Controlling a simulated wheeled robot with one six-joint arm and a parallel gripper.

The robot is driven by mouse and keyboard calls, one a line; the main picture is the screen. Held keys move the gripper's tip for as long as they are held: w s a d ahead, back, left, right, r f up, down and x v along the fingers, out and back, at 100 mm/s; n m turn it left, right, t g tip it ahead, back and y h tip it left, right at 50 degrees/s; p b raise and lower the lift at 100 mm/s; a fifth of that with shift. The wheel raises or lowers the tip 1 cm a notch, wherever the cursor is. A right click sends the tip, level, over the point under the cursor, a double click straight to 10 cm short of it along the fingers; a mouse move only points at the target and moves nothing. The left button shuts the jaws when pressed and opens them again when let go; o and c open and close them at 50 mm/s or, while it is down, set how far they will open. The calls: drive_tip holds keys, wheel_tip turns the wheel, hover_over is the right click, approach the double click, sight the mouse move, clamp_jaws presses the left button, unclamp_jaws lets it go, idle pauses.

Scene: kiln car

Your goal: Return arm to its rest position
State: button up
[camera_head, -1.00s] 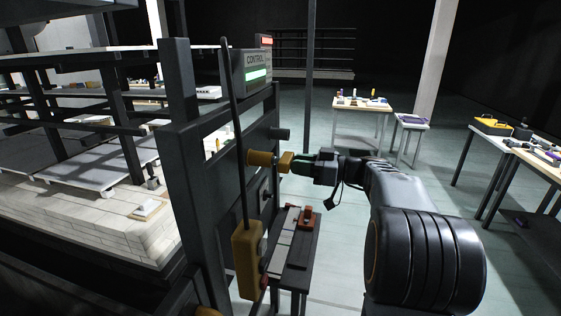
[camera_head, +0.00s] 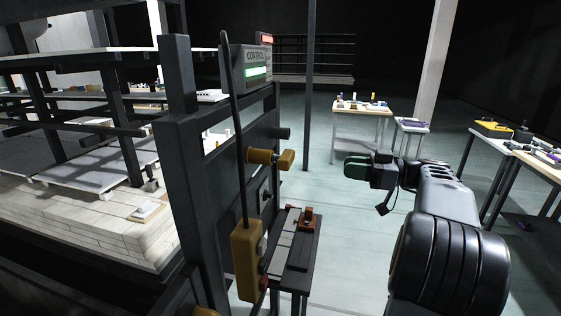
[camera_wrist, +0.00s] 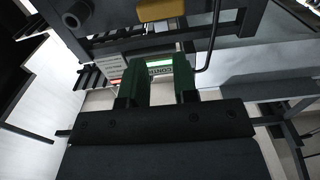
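My gripper (camera_head: 357,165) is to the right of the dark panel frame, apart from it, with free air between. In the wrist view its two green fingers (camera_wrist: 163,88) stand apart with nothing held between them. The yellow knob (camera_head: 271,157) on the panel frame is left of the gripper and not touched. In the wrist view a yellow part (camera_wrist: 160,9) shows ahead of the fingers. The control box (camera_head: 252,70), with a lit green strip, sits on top of the frame and shows between the fingers in the wrist view.
A yellow pendant (camera_head: 247,260) hangs at the front of the frame. A small stand (camera_head: 290,255) with a red-brown piece is below the knob. The kiln car deck (camera_head: 110,225) is at left. Work tables (camera_head: 362,108) stand behind and at right. The floor between is clear.

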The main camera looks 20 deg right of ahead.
wheel_tip(320, 180, down, 14)
drive_tip(key=s+a+m+g+h, duration=0.25)
drive_tip(key=m+h, duration=0.45)
drive_tip(key=m, duration=0.8)
drive_tip(key=s+a+f+n+g+h+p, duration=0.1)
drive_tip(key=s+a+h, duration=0.3)
drive_tip(key=a, duration=0.4)
drive_tip(key=s+a+f+n+g+h+p, duration=0.2)
drive_tip(key=s+a+n+g+h+p, duration=0.1)
drive_tip(key=s+a, duration=0.4)
drive_tip(key=shift+a+f+h, duration=0.15)
drive_tip(key=shift+a+h, duration=0.35)
drive_tip(key=shift+a, duration=0.5)
